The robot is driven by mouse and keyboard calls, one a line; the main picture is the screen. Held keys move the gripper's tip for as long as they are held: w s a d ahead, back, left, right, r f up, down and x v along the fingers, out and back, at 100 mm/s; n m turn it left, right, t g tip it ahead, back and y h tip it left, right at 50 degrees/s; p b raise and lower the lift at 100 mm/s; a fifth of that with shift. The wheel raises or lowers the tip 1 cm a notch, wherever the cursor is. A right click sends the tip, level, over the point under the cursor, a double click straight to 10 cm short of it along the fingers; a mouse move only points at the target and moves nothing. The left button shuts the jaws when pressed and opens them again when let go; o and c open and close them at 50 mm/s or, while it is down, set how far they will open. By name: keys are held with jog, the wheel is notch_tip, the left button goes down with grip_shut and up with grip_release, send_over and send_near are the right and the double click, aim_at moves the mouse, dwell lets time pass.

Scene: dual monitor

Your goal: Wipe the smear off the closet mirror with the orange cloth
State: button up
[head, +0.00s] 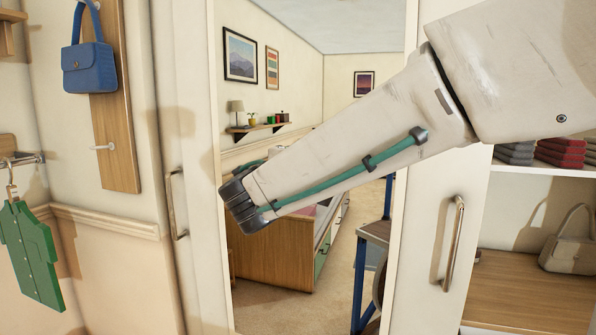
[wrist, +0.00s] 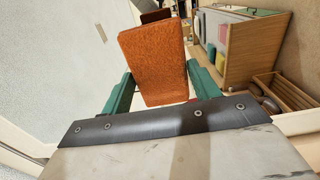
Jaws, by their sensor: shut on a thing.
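The closet mirror (head: 340,65) is a tall panel in the middle of the head view, reflecting a room. My arm crosses in front of it from the right and hides part of the glass. In the wrist view, my gripper (wrist: 161,82) is shut on the orange cloth (wrist: 152,50), which sits as a thick folded pad between the green fingers. The fingers and cloth are hidden behind my wrist in the head view. I cannot make out the smear, and I cannot tell whether the cloth touches the glass.
Metal handles stand left (head: 176,203) and right (head: 452,243) of the mirror. A blue bag (head: 89,66) and a green shirt (head: 30,252) hang at the left. Open shelves at the right hold folded clothes (head: 560,152) and a beige handbag (head: 570,250).

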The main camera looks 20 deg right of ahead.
jog(key=shift+x, duration=2.8)
jog(key=shift+x, duration=1.25)
jog(key=shift+s, duration=0.1)
jog(key=s+d, duration=0.2)
jog(key=d, duration=0.1)
jog(key=shift+s+d, duration=0.1)
jog(key=shift+d, duration=0.05)
jog(key=shift+w+a, duration=1.25)
jog(key=shift+a, duration=0.35)
jog(key=shift+c, duration=0.3)
jog(key=shift+v, duration=2.9)
